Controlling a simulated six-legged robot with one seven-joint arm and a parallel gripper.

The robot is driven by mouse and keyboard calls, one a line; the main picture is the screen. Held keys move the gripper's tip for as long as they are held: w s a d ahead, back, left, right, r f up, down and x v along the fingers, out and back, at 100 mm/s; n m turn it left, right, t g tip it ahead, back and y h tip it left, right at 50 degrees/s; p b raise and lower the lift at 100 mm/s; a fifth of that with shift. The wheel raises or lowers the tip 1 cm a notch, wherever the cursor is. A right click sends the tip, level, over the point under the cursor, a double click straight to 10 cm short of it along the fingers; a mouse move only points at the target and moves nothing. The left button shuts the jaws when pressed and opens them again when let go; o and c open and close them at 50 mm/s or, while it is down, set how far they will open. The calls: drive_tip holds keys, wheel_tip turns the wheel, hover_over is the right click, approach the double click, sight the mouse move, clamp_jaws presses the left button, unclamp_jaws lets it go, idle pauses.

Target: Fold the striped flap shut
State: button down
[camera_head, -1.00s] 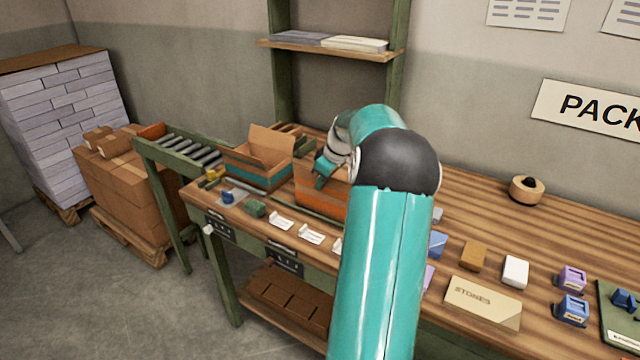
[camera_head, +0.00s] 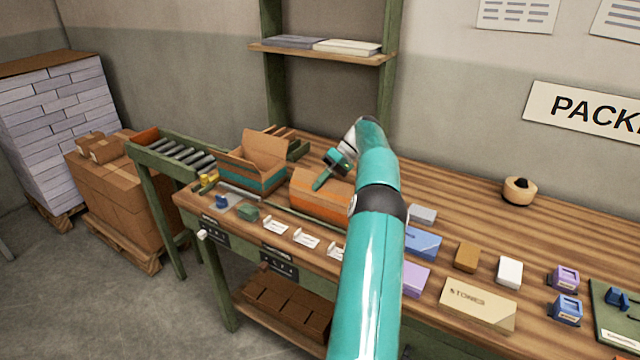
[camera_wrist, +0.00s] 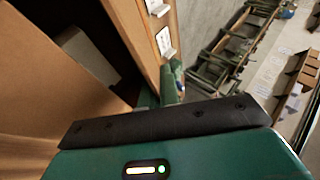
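An orange-banded cardboard box (camera_head: 318,207) stands on the table near the front edge, partly behind my arm. My gripper (camera_head: 319,186) is over its top, pointing down and left; I cannot tell whether it touches the cardboard. Its green fingers (camera_wrist: 160,92) look close together in the wrist view, with nothing seen between them. Brown cardboard (camera_wrist: 50,65) fills the left of the wrist view. A second box (camera_head: 250,178) with a teal stripe stands to the left, its flaps (camera_head: 263,150) standing up. I cannot make out which flap is the striped one.
A roller conveyor (camera_head: 180,152) adjoins the table's left end. Paper slips (camera_head: 276,225) lie along the front edge. A blue box (camera_head: 423,243), a tan stones box (camera_head: 478,302) and small blocks lie to the right.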

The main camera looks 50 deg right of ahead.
sight(321, 189)
idle(0.4)
drive_tip(key=c, duration=1.6)
unclamp_jaws()
drive_tip(key=shift+c, duration=0.2)
drive_tip(key=shift+r, duration=0.1)
drive_tip(key=shift+r, duration=1.6)
drive_tip(key=shift+s+a+r, duration=0.5)
drive_tip(key=shift+a+r, duration=0.05)
drive_tip(key=shift+r, duration=0.2)
drive_tip(key=s+a+r, duration=0.8)
drive_tip(key=a, duration=0.1)
drive_tip(key=shift+a, duration=0.3)
